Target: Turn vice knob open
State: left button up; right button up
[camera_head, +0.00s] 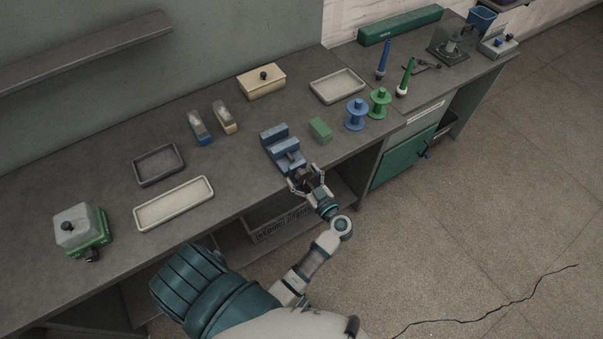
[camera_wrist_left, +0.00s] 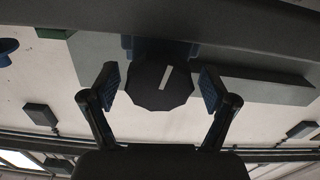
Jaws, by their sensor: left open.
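The blue vice (camera_head: 279,141) stands at the bench's front edge in the head view. Its black faceted knob (camera_wrist_left: 160,84), with a pale bar mark slanting slightly off upright, fills the middle of the left wrist view. My left gripper (camera_head: 305,183) is at the front of the vice, with its fingers spread. In the wrist view the fingers of my left gripper (camera_wrist_left: 160,88) stand on either side of the knob, with a visible gap on both sides. The knob is hard to make out between the fingers in the head view. My right gripper is not in view.
A small green block (camera_head: 320,130), a blue spool (camera_head: 357,114) and a green spool (camera_head: 379,102) stand right of the vice. A pale tray (camera_head: 174,203) and a dark tray (camera_head: 158,165) lie to its left. A lettered crate (camera_head: 283,226) sits below the bench.

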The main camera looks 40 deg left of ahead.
pick_arm(q)
jog(key=shift+d+r, duration=0.1)
jog(key=shift+d, duration=0.05)
jog(key=shift+c, duration=0.7)
jog(key=shift+d, duration=0.2)
jog(key=c, duration=1)
jog(key=shift+a+r, duration=0.1)
jog(key=n+p, duration=0.2)
jog(key=n, duration=0.1)
jog(key=shift+s+n, duration=0.1)
jog(key=shift+n, duration=1.3)
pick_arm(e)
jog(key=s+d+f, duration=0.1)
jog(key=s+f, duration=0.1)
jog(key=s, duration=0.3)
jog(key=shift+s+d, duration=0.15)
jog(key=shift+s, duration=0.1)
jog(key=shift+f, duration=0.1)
pick_arm(q)
jog(key=o, duration=1.1)
jog(key=shift+a, duration=0.1)
jog(key=shift+o, duration=0.2)
